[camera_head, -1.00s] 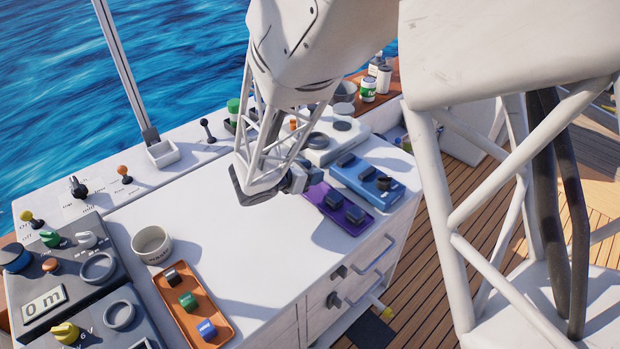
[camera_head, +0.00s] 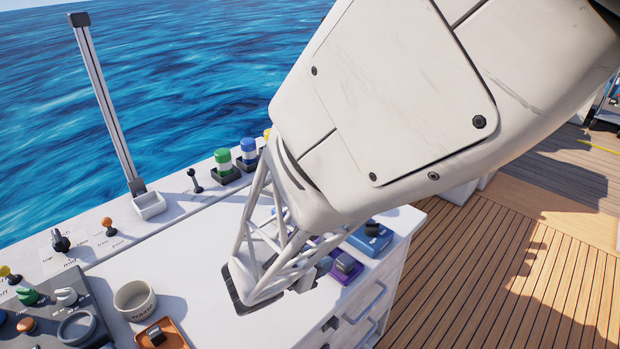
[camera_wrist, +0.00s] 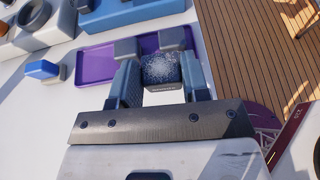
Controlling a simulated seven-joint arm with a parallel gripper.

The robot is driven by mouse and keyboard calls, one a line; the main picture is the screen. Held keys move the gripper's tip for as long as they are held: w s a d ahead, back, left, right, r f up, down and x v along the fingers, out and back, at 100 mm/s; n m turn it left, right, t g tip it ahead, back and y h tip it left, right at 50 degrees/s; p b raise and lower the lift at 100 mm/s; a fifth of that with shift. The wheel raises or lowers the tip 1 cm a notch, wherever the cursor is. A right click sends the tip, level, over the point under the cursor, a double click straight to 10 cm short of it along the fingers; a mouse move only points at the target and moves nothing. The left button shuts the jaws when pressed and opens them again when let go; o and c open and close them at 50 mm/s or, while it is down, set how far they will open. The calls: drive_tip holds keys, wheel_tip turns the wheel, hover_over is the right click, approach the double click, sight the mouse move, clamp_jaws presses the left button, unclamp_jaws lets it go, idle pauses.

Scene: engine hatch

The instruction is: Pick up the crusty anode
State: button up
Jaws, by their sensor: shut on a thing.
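The crusty anode (camera_wrist: 160,69) is a dark blue-grey block with a white speckled crust on its face. In the wrist view it sits between the two fingers of my gripper (camera_wrist: 160,80), which is shut on it. Behind it lies a purple tray (camera_wrist: 95,66) with two plain dark blocks (camera_wrist: 126,47) (camera_wrist: 173,38). In the head view my gripper (camera_head: 306,279) is over the white counter beside the purple tray (camera_head: 346,278). My arm hides part of that tray, and the anode cannot be made out there.
A blue tray (camera_head: 371,240) lies beyond the purple one. Knobs and levers line the back, with an upright post (camera_head: 105,100). The middle of the white counter (camera_head: 190,250) is clear.

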drive_tip(key=shift+s+d, duration=0.2)
drive_tip(key=shift+s, duration=0.3)
idle(0.4)
